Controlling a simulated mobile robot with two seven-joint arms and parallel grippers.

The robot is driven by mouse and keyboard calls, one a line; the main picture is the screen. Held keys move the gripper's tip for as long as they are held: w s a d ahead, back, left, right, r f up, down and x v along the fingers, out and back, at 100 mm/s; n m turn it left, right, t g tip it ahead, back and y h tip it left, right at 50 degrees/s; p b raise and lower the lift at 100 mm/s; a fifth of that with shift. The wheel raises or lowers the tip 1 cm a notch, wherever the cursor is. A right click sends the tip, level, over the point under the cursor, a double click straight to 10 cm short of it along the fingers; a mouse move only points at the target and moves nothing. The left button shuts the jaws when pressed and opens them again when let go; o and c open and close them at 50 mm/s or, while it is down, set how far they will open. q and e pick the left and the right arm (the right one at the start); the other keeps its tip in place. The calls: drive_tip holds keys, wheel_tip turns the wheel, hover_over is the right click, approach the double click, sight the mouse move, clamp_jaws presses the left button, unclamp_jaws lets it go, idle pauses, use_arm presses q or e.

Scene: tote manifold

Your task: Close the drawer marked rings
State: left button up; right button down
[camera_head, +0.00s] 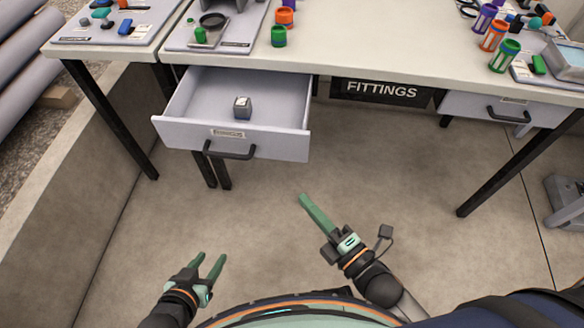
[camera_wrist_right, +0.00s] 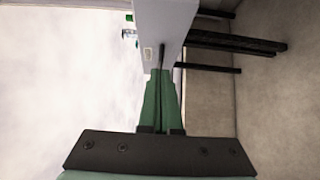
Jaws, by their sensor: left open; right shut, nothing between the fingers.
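An open drawer (camera_head: 180,134) sticks out from under the left part of the table, with a black bar handle (camera_head: 229,153) and a small label (camera_head: 228,133) too small to read. A small grey block (camera_head: 242,107) lies inside it. My right gripper (camera_head: 303,197) is shut and empty, in front of and to the right of the drawer, apart from it. In the right wrist view, my right gripper's fingers (camera_wrist_right: 160,75) point toward the drawer front (camera_wrist_right: 150,52). My left gripper (camera_head: 212,256) is open and empty, low in front of the drawer.
A second drawer (camera_head: 460,105) on the right is shut. A sign reading FITTINGS (camera_head: 380,91) hangs under the table (camera_head: 350,50). Cups, trays and small parts stand on top. Black table legs (camera_head: 110,120) stand around. The floor in front is clear.

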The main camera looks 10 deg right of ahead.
drive_tip(key=b, duration=0.1)
approach(274, 147)
drive_tip(key=a, duration=0.4)
drive_tip(key=w, duration=0.4)
drive_tip(key=shift+d, duration=0.35)
drive_tip(key=shift+w+d, duration=0.15)
drive_tip(key=shift+w, duration=0.45)
drive_tip(key=shift+d, duration=0.1)
